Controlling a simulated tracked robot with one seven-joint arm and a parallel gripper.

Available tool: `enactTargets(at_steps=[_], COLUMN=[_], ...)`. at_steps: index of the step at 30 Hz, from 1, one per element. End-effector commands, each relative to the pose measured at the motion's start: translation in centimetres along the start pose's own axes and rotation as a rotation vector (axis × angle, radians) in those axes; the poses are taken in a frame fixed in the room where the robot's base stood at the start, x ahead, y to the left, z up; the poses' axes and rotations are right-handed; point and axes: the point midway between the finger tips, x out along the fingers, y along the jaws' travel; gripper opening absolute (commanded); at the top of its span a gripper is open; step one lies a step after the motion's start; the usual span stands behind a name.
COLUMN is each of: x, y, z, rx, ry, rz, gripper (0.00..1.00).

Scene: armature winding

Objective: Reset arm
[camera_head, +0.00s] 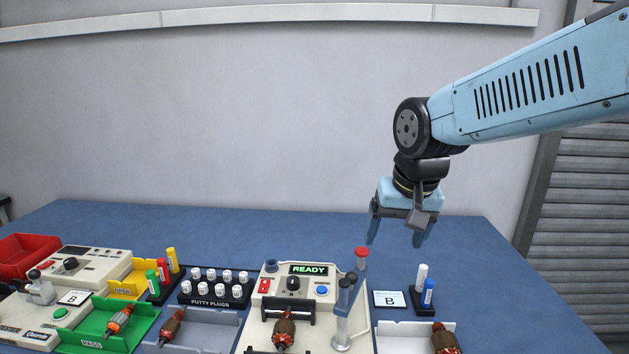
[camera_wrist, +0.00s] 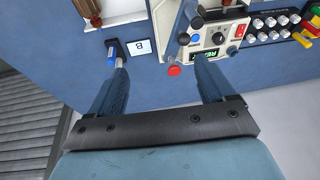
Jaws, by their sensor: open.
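My gripper (camera_head: 395,240) hangs from my blue arm at the right, pointing down above the back of the blue table. Its two fingers are spread apart with nothing between them. In the wrist view my gripper (camera_wrist: 160,80) also shows open and empty. The winding machine (camera_head: 258,325) stands below and to the left, with a lit READY display (camera_head: 309,269). An armature (camera_head: 284,330) sits on the machine.
A white tray (camera_head: 392,335) with an armature (camera_head: 445,340) and a rack with white and blue markers (camera_head: 428,292) are at the right. A green PASS tray (camera_head: 142,318), a grey tray (camera_head: 215,325), putty plugs (camera_head: 227,275) and a red bin (camera_head: 22,250) are left. The back right table is clear.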

Motion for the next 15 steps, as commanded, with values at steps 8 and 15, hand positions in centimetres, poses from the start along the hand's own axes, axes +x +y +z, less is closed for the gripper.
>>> enactTargets(at_steps=[8, 15], x=[-3.8, -5.4], y=[6.1, 8.7], z=[3.4, 5.9], rx=[-0.019, -0.041], ry=[0.126, 0.193], rz=[0.031, 0.065], gripper=[0.82, 0.82])
